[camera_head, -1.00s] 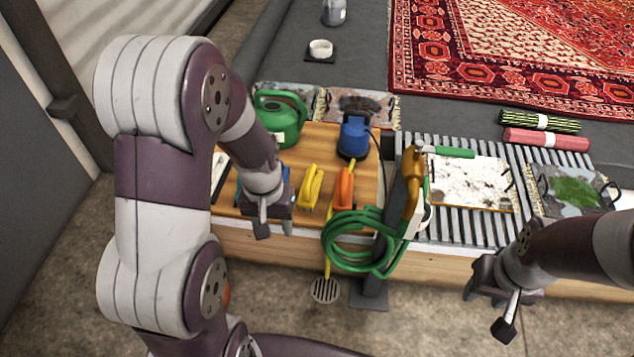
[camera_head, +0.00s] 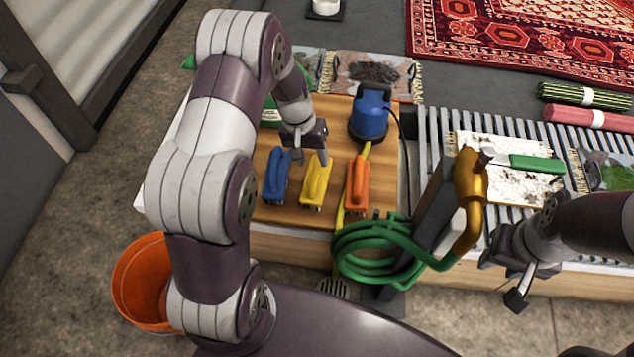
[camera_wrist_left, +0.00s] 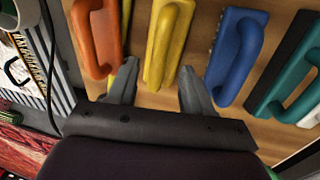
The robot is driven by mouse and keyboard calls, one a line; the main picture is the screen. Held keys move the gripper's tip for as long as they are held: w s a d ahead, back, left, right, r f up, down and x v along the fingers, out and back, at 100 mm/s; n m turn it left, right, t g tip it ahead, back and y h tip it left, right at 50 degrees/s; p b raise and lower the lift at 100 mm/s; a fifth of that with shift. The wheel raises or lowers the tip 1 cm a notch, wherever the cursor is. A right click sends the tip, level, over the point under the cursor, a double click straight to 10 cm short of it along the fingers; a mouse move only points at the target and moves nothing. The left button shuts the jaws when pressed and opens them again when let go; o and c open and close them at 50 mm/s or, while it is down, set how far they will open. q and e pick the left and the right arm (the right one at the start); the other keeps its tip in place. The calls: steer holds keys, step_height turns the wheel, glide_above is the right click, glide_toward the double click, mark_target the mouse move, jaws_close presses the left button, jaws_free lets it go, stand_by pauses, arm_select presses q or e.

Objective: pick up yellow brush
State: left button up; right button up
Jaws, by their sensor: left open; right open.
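The yellow brush (camera_head: 316,182) lies on the wooden bench top, between a blue brush (camera_head: 276,176) and an orange brush (camera_head: 357,184). In the left wrist view the yellow brush (camera_wrist_left: 168,42) lies ahead of the two fingers, in line with the space between them. My left gripper (camera_head: 310,160) is open and empty, just behind the far end of the yellow brush; it also shows in the left wrist view (camera_wrist_left: 157,80). I cannot tell its exact height above the bench. My right gripper (camera_head: 514,284) is open and empty at the right, near the bench's front edge.
A teal brush (camera_wrist_left: 300,88) lies beyond the blue one. A blue machine (camera_head: 370,114) with a cord stands behind the orange brush. A coiled green hose (camera_head: 375,248) hangs at the bench front by a post. An orange bucket (camera_head: 146,282) is on the floor.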

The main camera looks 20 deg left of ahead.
mark_target(315, 167)
arm_select(q)
steer(key=f+b, duration=0.1)
steer(key=f, duration=0.1)
steer(key=d+f+b, duration=0.1)
steer(key=f+b, duration=0.1)
steer(key=f, duration=0.1)
steer(key=shift+d+f, duration=0.1)
steer(key=shift+f, duration=0.15)
steer(key=shift+r, duration=0.15)
jaws_close()
steer(key=shift+r, duration=0.1)
step_height(315, 167, up, 10)
steer(key=p, duration=0.5)
steer(key=c, duration=0.9)
jaws_free()
